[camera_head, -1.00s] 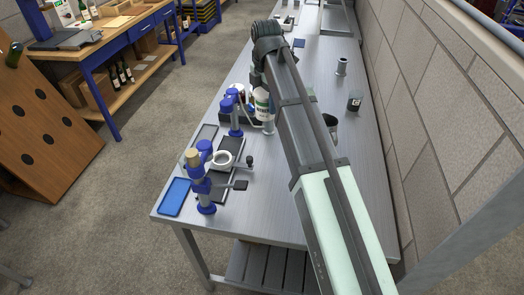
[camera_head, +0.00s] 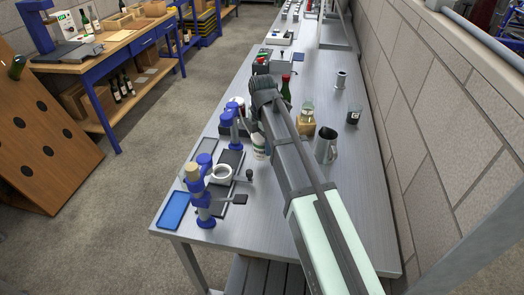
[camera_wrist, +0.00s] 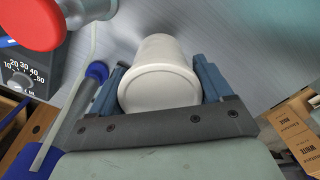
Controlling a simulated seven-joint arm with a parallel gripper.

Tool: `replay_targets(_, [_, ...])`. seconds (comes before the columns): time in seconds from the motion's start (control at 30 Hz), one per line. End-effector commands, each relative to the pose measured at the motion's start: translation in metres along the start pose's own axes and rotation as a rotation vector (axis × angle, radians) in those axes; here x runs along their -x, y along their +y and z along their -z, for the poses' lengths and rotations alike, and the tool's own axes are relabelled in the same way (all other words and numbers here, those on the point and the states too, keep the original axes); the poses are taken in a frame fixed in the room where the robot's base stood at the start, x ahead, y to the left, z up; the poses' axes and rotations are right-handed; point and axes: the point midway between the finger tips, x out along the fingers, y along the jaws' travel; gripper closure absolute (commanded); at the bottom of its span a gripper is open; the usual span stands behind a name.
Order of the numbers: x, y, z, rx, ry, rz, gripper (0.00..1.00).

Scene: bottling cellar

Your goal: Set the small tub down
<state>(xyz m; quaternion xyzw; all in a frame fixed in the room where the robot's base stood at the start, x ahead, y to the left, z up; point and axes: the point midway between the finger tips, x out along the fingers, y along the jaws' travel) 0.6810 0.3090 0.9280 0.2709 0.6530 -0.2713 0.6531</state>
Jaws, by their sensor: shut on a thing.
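The small white tub (camera_wrist: 160,88) is between the two fingers of my gripper (camera_wrist: 158,72) in the wrist view. My gripper is shut on its sides. The tub's round end faces the camera, with the grey metal tabletop behind it. I cannot tell whether it touches the tabletop. In the head view the end of my arm is over the left half of the long metal bench (camera_head: 262,212), and the arm hides the tub and fingers.
A red knob (camera_wrist: 35,20) is close in the wrist view.

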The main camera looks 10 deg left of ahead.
Motion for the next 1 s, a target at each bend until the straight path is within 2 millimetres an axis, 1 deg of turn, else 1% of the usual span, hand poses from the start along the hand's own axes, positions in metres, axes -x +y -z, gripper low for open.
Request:
replay_targets(0.17, [-0.011, 0.000, 0.000, 0.000, 0.000, 0.001, 0.63])
replay_targets(0.33, [-0.030, -0.001, 0.000, 0.000, 0.000, 0.001, 0.63])
replay_targets(0.43, [-0.039, 0.000, 0.000, 0.000, 0.000, 0.001, 0.63])
replay_targets(0.87, [-0.044, 0.000, 0.000, 0.000, 0.000, 0.000, 0.63])
replay_targets(0.9, [-0.043, 0.000, 0.000, 0.000, 0.000, 0.000, 0.17])
replay_targets(1.0, [-0.043, 0.000, 0.000, 0.000, 0.000, 0.000, 0.07])
